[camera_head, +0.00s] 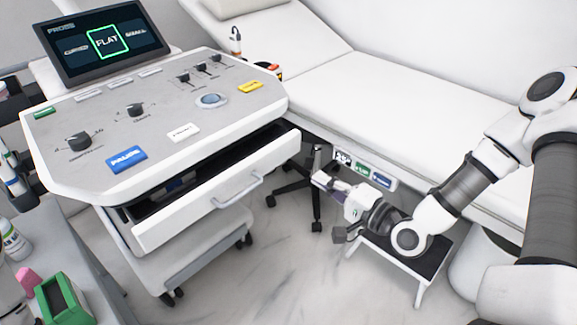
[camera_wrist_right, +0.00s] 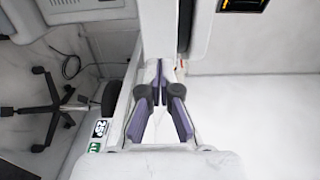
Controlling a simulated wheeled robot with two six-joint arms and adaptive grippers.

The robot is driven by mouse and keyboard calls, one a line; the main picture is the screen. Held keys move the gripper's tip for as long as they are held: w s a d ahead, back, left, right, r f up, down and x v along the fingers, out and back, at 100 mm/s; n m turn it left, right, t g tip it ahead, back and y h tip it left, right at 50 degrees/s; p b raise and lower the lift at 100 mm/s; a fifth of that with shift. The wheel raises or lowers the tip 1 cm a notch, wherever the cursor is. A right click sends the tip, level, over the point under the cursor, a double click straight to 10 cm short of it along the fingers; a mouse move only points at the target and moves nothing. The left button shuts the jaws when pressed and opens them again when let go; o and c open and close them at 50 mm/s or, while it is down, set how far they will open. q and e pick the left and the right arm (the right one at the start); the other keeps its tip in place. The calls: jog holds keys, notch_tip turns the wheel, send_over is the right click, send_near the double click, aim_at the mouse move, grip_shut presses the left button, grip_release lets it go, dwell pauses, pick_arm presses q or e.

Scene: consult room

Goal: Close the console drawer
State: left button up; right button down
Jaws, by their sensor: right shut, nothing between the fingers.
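The console (camera_head: 75,165) stands at the left with its drawer pulled out. The drawer's white front (camera_head: 165,222) carries a grey bar handle (camera_head: 237,192), and a dark interior shows behind it. My right gripper (camera_head: 322,181) is to the right of the drawer front, apart from it in the picture, and points left. In the right wrist view its purple-padded fingers (camera_wrist_right: 160,92) are shut and empty. A white panel (camera_wrist_right: 155,28) ahead of them appears to be the drawer front, with a dark gap beside it. My left gripper is out of view.
A white couch (camera_head: 400,110) runs behind my right arm. A step stool (camera_head: 425,255) and a wheeled stand base (camera_head: 315,190) are on the floor near the gripper. A side table (camera_head: 85,250) with a green device (camera_head: 65,302) is at lower left. Floor before the drawer is clear.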

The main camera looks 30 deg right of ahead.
aim_at(281, 155)
jog(key=b+x, duration=0.2)
jog(key=x, duration=0.7)
jog(key=shift+a+f, duration=0.1)
jog(key=shift+w+a, duration=0.15)
jog(key=shift+w, duration=0.45)
jog(key=shift+w+a, duration=0.1)
jog(key=shift+w, duration=0.35)
jog(key=b+x, duration=0.1)
jog(key=x, duration=0.5)
jog(key=shift+w+a, duration=0.2)
jog(key=shift+w, duration=0.3)
jog(key=shift+r, duration=0.25)
